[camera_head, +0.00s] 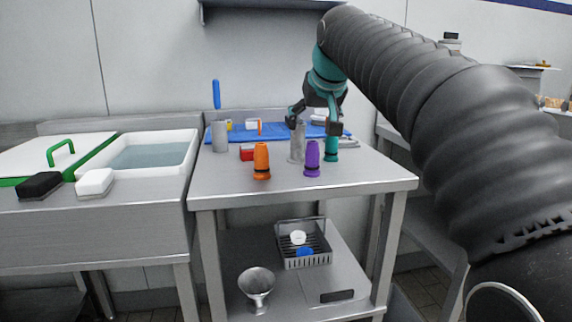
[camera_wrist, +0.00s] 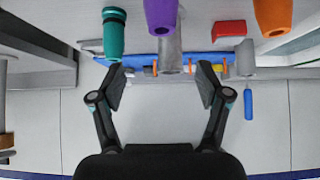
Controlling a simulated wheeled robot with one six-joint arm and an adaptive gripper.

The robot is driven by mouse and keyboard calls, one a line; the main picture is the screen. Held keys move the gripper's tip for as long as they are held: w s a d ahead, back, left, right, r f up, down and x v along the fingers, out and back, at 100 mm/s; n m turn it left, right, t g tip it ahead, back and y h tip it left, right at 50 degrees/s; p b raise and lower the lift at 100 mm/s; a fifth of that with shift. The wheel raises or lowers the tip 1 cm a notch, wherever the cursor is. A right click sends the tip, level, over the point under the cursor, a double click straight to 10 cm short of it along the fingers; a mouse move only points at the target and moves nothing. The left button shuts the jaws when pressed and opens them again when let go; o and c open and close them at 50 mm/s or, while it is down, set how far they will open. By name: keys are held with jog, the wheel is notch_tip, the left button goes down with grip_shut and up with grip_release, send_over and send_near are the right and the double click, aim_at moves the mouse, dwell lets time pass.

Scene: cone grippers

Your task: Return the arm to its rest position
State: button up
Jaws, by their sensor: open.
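My arm (camera_head: 430,100) reaches from the right side of the head view out over the steel table (camera_head: 212,187). My gripper (camera_head: 313,122) hangs over the back of the table with its fingers apart. In the wrist view my gripper (camera_wrist: 161,84) is open, with nothing between its fingertips. An orange cone gripper (camera_head: 262,161), a purple one (camera_head: 312,159) and a teal one (camera_head: 331,149) stand upright on the table. A grey metal cylinder (camera_head: 297,146) stands behind the purple one, close to my fingers in the head view; I cannot tell whether they touch.
A blue mat (camera_head: 275,130) with small items lies at the table's back. A grey holder (camera_head: 220,136) with a blue-handled tool and a red block (camera_head: 247,152) stand left. A water basin (camera_head: 150,155) is further left. The table's front is clear.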

jog(key=s+d+f+g, duration=0.1)
jog(key=s+d+f, duration=0.2)
jog(key=s+f, duration=0.6)
jog(key=s+d+f+m+g+h, duration=0.1)
jog(key=s+d+f, duration=0.2)
jog(key=s+f, duration=0.7)
jog(key=s+d+f+m, duration=0.1)
jog(key=s+d+f, duration=0.3)
jog(key=s+f, duration=0.6)
jog(key=s, duration=0.3)
jog(key=shift+g+h, duration=0.3)
jog(key=shift+g, duration=0.1)
